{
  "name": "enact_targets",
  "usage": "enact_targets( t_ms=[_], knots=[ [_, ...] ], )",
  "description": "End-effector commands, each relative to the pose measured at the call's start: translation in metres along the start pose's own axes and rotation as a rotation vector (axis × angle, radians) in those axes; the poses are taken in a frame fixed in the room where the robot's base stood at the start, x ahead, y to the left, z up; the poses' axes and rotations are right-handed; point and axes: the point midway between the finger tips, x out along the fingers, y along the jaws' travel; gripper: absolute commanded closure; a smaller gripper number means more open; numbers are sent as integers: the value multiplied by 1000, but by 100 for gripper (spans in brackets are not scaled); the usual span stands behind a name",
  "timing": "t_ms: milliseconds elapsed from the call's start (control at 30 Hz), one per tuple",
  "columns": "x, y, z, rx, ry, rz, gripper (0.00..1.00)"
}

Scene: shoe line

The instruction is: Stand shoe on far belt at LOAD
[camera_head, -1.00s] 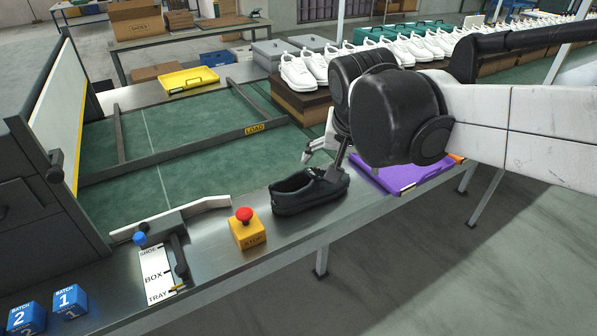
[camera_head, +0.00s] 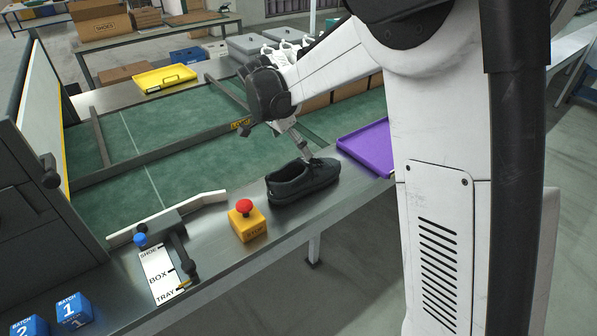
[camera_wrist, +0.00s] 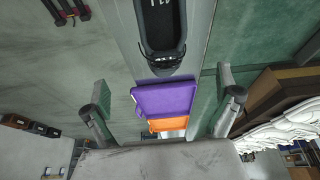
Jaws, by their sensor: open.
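The dark shoe (camera_head: 303,183) stands upright on the metal ledge in front of the green belt, to the right of the stop button. In the wrist view the shoe (camera_wrist: 162,62) is at the top centre, with its toe towards my gripper. My gripper (camera_wrist: 166,88) is open, with its fingers wide apart and nothing between them. In the head view my gripper (camera_head: 303,150) is at the toe end of the shoe; whether it touches cannot be told. The far belt (camera_head: 150,138) lies behind a dark rail. The LOAD label (camera_head: 240,124) on that rail is partly hidden by my wrist.
A yellow stop box with a red button (camera_head: 246,221) stands left of the shoe. A purple tray (camera_head: 369,148) lies to its right. A SHOE/BOX/TRAY selector (camera_head: 164,270) and blue batch blocks (camera_head: 74,309) are at lower left. A yellow tray (camera_head: 165,79) sits beyond the belt.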

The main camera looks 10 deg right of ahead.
Motion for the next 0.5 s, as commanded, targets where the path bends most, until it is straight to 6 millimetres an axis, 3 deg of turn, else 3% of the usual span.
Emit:
enact_targets(
  t_ms=[267, 500],
  knots=[
    [22, -10, 3, 39, 8, 19, 2],
    [65, -8, 3, 39, 8, 18, 2]
  ],
)
